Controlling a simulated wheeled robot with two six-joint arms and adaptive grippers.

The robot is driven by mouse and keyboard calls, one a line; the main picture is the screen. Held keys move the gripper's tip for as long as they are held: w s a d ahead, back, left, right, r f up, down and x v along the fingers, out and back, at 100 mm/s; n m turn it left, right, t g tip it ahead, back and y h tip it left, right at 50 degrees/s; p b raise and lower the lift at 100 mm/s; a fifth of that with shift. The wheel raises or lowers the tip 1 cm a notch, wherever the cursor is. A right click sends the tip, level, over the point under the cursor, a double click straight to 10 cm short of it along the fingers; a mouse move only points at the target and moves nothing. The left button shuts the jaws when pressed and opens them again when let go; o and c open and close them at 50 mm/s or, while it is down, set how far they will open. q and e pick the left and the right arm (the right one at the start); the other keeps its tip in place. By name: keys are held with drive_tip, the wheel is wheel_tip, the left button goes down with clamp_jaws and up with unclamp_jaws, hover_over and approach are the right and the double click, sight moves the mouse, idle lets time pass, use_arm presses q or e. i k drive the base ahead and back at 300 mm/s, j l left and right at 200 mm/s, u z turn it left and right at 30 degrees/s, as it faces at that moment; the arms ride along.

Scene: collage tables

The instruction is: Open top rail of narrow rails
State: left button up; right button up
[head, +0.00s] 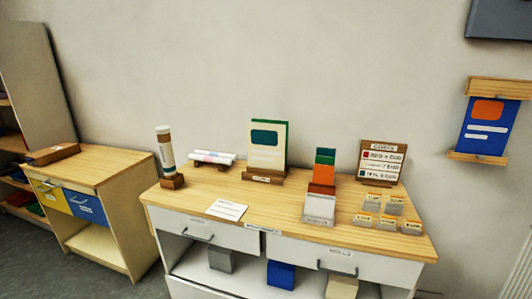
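A pair of narrow wooden rails hangs on the wall at the far right of the head view. The top rail (500,88) is light wood and sits at the upper edge of a blue poster (485,135). The poster has an orange patch and white bars. The bottom rail (477,157) is at its lower edge. I cannot tell from here whether the top rail is open or closed. Neither of my grippers is in view.
A wood-topped table (275,210) with white drawers stands below, carrying a tube, paper rolls, a card stand (267,148), a price sign (382,162) and several small card blocks. A smaller cabinet (95,170) stands left. A dark panel (500,18) hangs above the rails.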

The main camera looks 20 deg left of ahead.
sight(491, 89)
drive_tip(key=l+u, duration=0.15)
drive_tip(key=u, duration=0.35)
drive_tip(key=i+l+u, duration=0.1)
drive_tip(key=u, duration=0.35)
drive_tip(key=l+u, duration=0.15)
drive_tip(key=l, duration=0.35)
drive_tip(key=l+u, duration=0.2)
drive_tip(key=l, duration=0.3)
drive_tip(key=l+u, duration=0.15)
drive_tip(key=l, duration=0.35)
drive_tip(key=k+l+u, duration=0.2)
drive_tip(key=l, duration=0.25)
drive_tip(key=l+u, duration=0.15)
drive_tip(key=l, duration=0.35)
drive_tip(key=k+l+u, duration=0.2)
drive_tip(key=l, duration=0.25)
drive_tip(key=k+l, duration=0.1)
drive_tip(key=l, duration=0.25)
drive_tip(key=k+l, duration=0.1)
drive_tip(key=l, duration=0.3)
drive_tip(key=k+l, duration=0.15)
drive_tip(key=l, duration=0.2)
drive_tip(key=k+l, duration=0.1)
drive_tip(key=l, duration=0.25)
drive_tip(key=z, duration=1.65)
